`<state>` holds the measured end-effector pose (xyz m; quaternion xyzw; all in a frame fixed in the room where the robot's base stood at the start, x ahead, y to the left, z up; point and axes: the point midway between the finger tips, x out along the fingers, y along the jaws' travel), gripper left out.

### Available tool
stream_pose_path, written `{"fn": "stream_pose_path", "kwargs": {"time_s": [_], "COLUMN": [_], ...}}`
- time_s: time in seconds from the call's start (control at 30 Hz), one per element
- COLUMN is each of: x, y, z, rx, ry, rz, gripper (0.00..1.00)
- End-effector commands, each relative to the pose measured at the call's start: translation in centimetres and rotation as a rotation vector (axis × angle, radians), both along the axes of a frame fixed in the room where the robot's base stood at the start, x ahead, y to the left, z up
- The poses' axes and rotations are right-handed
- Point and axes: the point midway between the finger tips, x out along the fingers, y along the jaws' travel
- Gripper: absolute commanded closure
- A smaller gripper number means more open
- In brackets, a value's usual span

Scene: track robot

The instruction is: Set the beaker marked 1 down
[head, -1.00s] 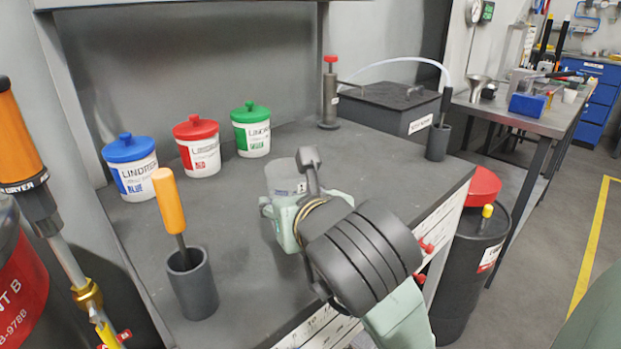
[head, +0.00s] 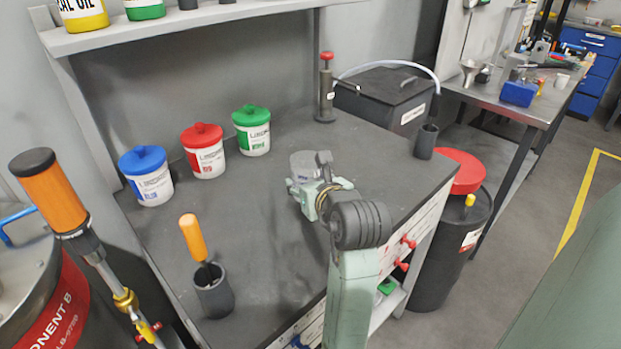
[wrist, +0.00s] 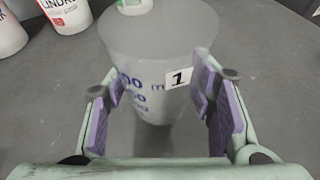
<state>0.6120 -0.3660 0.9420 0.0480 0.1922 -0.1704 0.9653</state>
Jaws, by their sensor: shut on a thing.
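The beaker marked 1 (wrist: 155,75) is a translucent grey cup with blue graduation marks and a black "1" on a white label. In the wrist view it stands between the purple-padded fingers of my gripper (wrist: 165,100), which is shut on it. In the head view the beaker (head: 304,165) shows just beyond my gripper (head: 312,186), over the dark grey bench top (head: 270,245). It looks upright. I cannot tell whether its base touches the bench.
Blue-lidded (head: 147,176), red-lidded (head: 204,151) and green-lidded (head: 252,131) tubs stand at the back left of the bench. An orange-handled tool stands in a dark cup (head: 213,291) at front left. A red-topped pump bottle (head: 325,90) stands behind. Bench around the beaker is clear.

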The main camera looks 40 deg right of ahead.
Motion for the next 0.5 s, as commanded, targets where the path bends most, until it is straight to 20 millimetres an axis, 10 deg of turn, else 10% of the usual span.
{"fn": "stream_pose_path", "kwargs": {"time_s": [0.5], "x": [1.5], "y": [-2.0], "z": [-3.4], "rx": [0.003], "ry": [0.0], "rz": [-0.001], "gripper": [0.8]}}
